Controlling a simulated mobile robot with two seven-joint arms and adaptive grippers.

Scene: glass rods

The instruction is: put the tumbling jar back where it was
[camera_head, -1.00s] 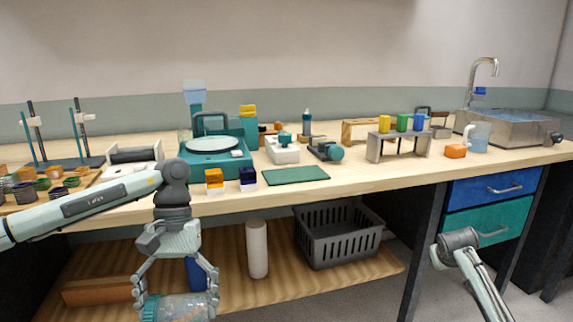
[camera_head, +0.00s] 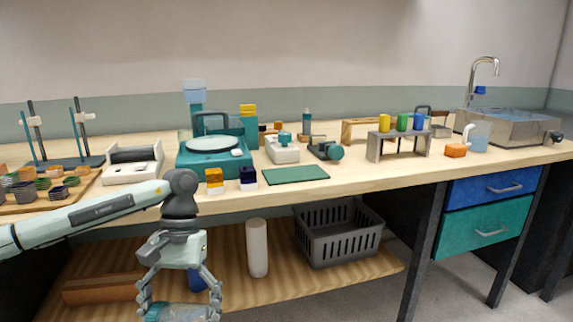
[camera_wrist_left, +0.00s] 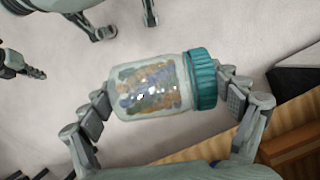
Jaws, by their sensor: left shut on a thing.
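The tumbling jar (camera_wrist_left: 150,87) is a clear jar with a teal lid (camera_wrist_left: 202,80) and small brown, orange and bluish pieces inside. It lies on its side between the fingers of my left gripper (camera_wrist_left: 165,95), which is shut on it. In the head view the jar (camera_head: 182,313) hangs in my left gripper (camera_head: 180,300) at the bottom edge, in front of the lower shelf and below the bench top. Its lower part is cut off there. My right gripper cannot be made out in the head view.
The bench top (camera_head: 385,172) carries a teal balance (camera_head: 215,163), a green mat (camera_head: 296,175), a white cradle with a dark roller (camera_head: 133,165) and a grey rack (camera_head: 398,138). The lower shelf (camera_head: 285,285) holds a white cylinder (camera_head: 257,248) and grey basket (camera_head: 338,236).

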